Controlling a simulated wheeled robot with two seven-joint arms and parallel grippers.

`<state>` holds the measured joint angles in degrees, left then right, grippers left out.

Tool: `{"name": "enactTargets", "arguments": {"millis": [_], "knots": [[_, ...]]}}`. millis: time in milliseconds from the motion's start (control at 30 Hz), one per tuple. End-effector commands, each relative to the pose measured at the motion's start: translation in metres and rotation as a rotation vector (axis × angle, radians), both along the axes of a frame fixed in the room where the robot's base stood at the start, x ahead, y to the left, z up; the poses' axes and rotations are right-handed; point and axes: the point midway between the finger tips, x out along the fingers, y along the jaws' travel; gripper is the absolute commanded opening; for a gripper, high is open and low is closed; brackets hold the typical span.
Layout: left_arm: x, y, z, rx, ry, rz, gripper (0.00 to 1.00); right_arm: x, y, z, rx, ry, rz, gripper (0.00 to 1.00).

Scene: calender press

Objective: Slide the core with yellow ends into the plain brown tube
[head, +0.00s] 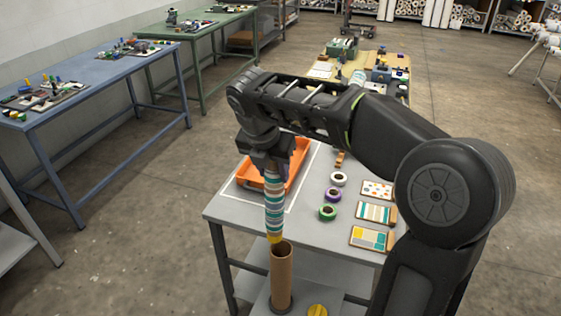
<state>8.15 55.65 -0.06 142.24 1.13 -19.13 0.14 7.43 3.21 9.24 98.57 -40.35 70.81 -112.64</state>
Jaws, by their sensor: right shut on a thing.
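The core (274,200) is striped in teal, white and tan. It hangs upright, and its lower end is yellow; its upper end is hidden by the gripper. My right gripper (268,160) is shut on its upper part. The plain brown tube (281,279) stands upright below, with its open mouth facing up. The core's yellow lower tip is at the tube's mouth; I cannot tell whether it is just above or slightly inside it. My left gripper is not in view.
An orange tray (297,182) lies on the grey table (305,225) behind the core. Tape rolls (332,195) and patterned sample cards (370,238) lie to the right. A yellow disc (317,311) is right of the tube's foot. Blue (85,75) and green benches stand at left.

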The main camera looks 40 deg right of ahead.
Motion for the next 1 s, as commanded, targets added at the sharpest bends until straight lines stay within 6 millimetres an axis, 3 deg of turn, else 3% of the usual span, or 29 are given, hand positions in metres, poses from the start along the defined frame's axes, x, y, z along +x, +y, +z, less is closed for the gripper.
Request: {"name": "enactTargets", "arguments": {"millis": [100, 533, 1000], "knots": [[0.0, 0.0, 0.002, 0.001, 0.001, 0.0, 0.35, -0.01, -0.01, 0.013, -0.022, -0.016, 0.019, 0.0], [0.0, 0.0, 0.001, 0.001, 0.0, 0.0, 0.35, -0.011, -0.012, 0.014, -0.025, -0.019, 0.023, 0.0], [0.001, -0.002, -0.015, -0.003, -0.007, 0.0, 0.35, -0.012, -0.012, -0.013, -0.025, -0.017, 0.022, 0.0]]}}
